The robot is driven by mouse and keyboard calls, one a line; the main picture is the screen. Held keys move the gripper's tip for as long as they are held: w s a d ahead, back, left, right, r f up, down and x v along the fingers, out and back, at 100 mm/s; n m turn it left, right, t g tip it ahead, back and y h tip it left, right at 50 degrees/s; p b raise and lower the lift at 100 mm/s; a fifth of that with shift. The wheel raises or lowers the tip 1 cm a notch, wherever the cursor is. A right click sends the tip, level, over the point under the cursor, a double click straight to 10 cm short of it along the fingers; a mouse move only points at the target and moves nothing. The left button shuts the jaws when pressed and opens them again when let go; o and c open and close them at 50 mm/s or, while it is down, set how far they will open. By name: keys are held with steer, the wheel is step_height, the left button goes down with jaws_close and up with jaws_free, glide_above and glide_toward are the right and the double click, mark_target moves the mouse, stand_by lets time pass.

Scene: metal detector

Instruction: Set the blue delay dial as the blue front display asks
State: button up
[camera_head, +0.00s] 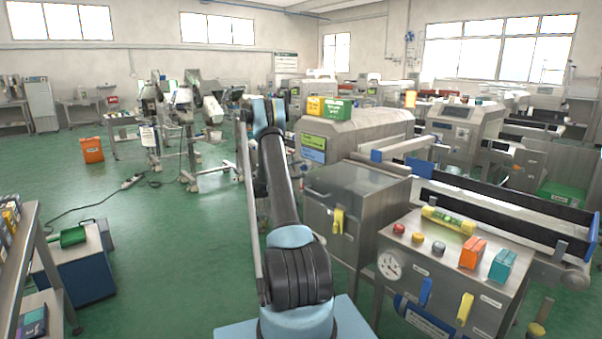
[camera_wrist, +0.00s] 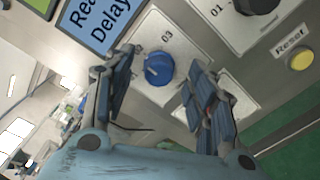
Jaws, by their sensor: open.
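The blue delay dial (camera_wrist: 158,68) is a round blue knob with a pale pointer mark on a light plate, in the wrist view. The number 03 is printed beside it. My gripper (camera_wrist: 158,95) is open, one finger to each side of the dial and apart from it. The blue front display (camera_wrist: 92,22) is partly cut off at the top; "Re…" and "Delay" can be read, but no full value. In the head view the blue display (camera_head: 312,155) is small on the far machine's front, its text unreadable. The dial is hidden there behind my arm.
A black dial (camera_wrist: 256,6) marked 01 and a yellow Reset button (camera_wrist: 300,60) sit right of the blue dial. A green display (camera_wrist: 38,4) is at the top left. In the head view, a steel cabinet (camera_head: 345,215) and a control panel (camera_head: 450,270) stand right of my arm.

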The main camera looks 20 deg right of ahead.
steer(key=v, duration=1)
steer(key=shift+a, duration=0.1)
steer(key=s+r+m+g+y, duration=0.2)
steer(key=s+r+m+y, duration=0.15)
steer(key=s+r, duration=0.7)
steer(key=s+a+r+m+y, duration=0.1)
steer(key=s+a+r+y, duration=0.15)
steer(key=s, duration=0.65)
steer(key=s+a+r+m+y, duration=0.1)
steer(key=s+a+y, duration=0.15)
steer(key=s, duration=0.65)
steer(key=s+a+f+m+y, duration=0.1)
steer(key=s+a+f, duration=0.3)
steer(key=s, duration=0.7)
steer(key=s+a+f+m+g+y, duration=0.1)
steer(key=s+a+f+y, duration=0.3)
steer(key=s+a, duration=0.3)
steer(key=s+a+f+m+g+y, duration=0.1)
steer(key=s+a+f+y, duration=0.2)
steer(key=s, duration=1.4)
steer(key=shift+s+a+f+m, duration=0.3)
steer(key=shift+a+f, duration=0.3)
steer(key=shift+a, duration=0.6)
